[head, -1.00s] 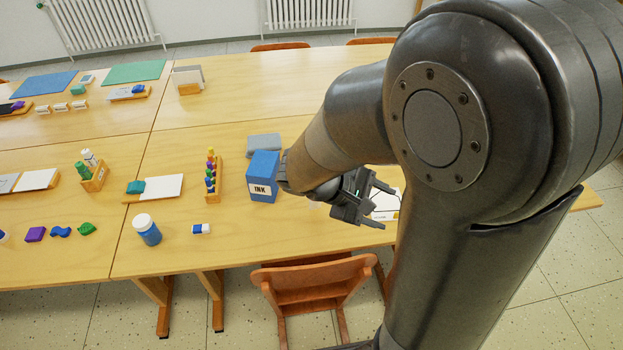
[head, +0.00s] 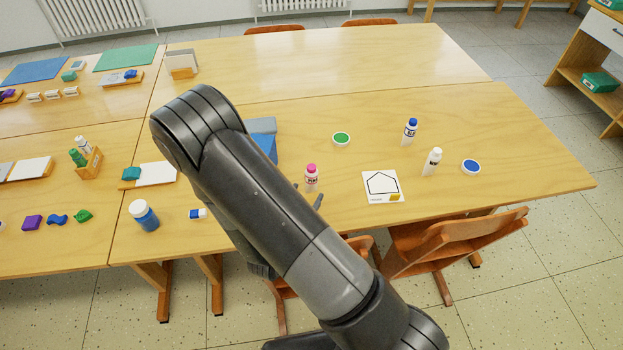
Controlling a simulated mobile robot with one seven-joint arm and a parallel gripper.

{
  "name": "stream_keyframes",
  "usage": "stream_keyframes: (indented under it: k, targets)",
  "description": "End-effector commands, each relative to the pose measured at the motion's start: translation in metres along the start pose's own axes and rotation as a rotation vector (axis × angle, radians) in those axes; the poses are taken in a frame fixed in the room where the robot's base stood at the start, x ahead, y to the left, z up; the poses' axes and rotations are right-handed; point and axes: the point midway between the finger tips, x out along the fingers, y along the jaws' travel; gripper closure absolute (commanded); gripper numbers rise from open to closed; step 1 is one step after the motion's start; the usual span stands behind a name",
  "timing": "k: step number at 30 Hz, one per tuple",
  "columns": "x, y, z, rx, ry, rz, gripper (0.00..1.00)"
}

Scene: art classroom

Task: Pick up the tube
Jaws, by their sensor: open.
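A small white tube with a pink cap (head: 311,178) stands upright on the table, right of my arm. My gripper (head: 308,194) is mostly hidden behind my arm; only its fingertips show, close to the lower part of this tube. The fingers are open. Whether they touch the tube or have it between them, I cannot tell. The task does not say which tube is meant.
The blue ink box (head: 264,142) is partly hidden by my arm. Chairs (head: 440,245) stand at the front edge.

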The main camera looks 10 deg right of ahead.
Motion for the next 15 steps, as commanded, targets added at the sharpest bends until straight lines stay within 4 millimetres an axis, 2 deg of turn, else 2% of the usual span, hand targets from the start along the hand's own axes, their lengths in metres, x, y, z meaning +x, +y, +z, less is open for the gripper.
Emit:
stream_keyframes:
  k: [5, 15]
  targets:
    - [-0.003, 0.008, -0.013, -0.03, 0.002, 0.062, 0.41]
    - [0.044, 0.011, -0.013, -0.03, 0.002, 0.063, 0.41]
